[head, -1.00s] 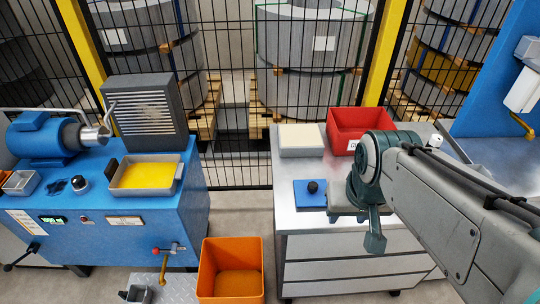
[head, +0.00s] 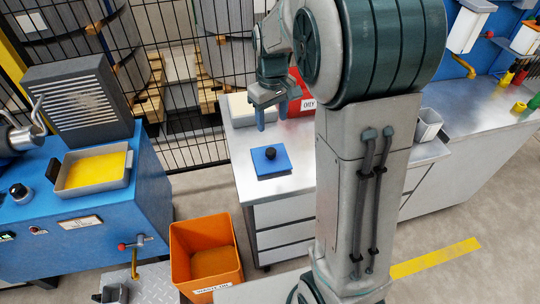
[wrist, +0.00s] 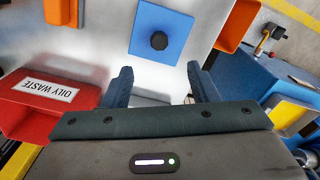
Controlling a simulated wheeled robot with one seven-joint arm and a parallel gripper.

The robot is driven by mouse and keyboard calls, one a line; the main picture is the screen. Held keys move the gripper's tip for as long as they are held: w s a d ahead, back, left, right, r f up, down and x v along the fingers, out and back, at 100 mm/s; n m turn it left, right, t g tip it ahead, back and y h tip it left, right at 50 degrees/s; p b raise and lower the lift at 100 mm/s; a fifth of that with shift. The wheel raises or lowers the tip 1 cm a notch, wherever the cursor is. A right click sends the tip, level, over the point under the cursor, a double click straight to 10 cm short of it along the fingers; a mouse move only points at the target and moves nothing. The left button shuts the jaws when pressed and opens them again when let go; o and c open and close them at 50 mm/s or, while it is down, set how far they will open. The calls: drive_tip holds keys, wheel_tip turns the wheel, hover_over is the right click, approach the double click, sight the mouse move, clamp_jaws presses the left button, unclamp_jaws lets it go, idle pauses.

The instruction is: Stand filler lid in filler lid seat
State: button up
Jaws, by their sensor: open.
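A small black round knob, apparently the filler lid (head: 271,152), sits on a flat blue square pad (head: 262,167) on the metal bench. In the wrist view the black knob (wrist: 159,41) stands in the middle of the pad (wrist: 141,19). My gripper (head: 272,113) points down over the bench, behind the pad in the head view. In the wrist view my gripper (wrist: 160,84) is open, with nothing between its fingers, and the knob is beyond the fingertips. A black-topped round fitting (head: 18,190) is on the blue machine; I cannot tell whether it is the filler lid seat.
A red oily-waste bin (wrist: 40,110) and a pale box (head: 238,108) stand at the back of the bench (head: 245,187). An orange bin (head: 193,238) is on the floor between bench and blue machine (head: 100,240). A yellow-filled tray (head: 127,178) sits on the machine.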

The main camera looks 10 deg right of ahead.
approach(271, 150)
drive_tip(key=f, duration=0.5)
drive_tip(key=shift+s+f, duration=0.2)
drive_tip(key=shift+s, duration=0.05)
drive_tip(key=f, duration=0.4)
drive_tip(key=shift+w+f, duration=0.2)
drive_tip(key=shift+f, duration=0.2)
drive_tip(key=c, duration=1.1)
